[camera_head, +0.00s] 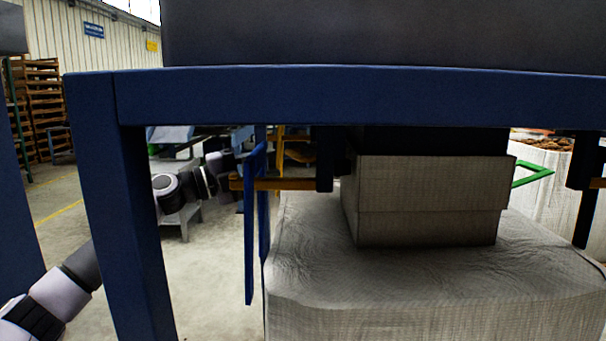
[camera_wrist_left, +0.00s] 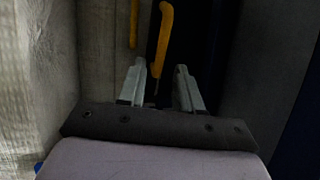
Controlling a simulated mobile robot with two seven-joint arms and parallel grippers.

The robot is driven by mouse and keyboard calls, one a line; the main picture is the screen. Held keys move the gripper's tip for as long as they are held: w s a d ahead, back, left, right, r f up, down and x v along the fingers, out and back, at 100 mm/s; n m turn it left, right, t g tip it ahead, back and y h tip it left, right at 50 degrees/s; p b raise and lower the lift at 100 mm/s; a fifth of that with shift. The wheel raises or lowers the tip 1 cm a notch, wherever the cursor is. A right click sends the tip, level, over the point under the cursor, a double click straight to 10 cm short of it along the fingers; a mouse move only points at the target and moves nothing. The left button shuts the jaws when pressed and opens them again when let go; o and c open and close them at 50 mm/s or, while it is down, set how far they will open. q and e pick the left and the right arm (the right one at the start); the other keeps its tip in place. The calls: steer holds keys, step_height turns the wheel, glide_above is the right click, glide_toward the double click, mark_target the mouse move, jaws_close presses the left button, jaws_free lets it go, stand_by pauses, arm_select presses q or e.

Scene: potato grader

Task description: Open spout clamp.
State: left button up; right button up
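The spout (camera_head: 428,200) is a pale woven sleeve hanging below a dark outlet, with its lower end at the top of a big white bag (camera_head: 330,290). A yellow-orange clamp bar (camera_head: 285,184) runs out to the left of the spout. My left gripper (camera_head: 229,183) is at the bar's left end, behind the blue frame post. In the left wrist view its two grey fingers (camera_wrist_left: 160,84) stand apart, with a curved yellow handle (camera_wrist_left: 164,35) reaching down between their tips. Contact cannot be told. My right gripper is not in view.
A blue steel frame (camera_head: 350,95) spans the front, its post (camera_head: 140,220) crossing before my left arm. A thin blue upright panel (camera_head: 255,225) stands close to my gripper. Open floor (camera_head: 205,270) lies at left.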

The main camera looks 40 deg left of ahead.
mark_target(293, 157)
arm_select(q)
steer(key=shift+w+r, duration=0.2)
steer(key=shift+p+x, duration=0.4)
steer(key=shift+x, duration=2.9)
steer(key=shift+f, duration=0.1)
steer(key=shift+p, duration=0.3)
jaws_close()
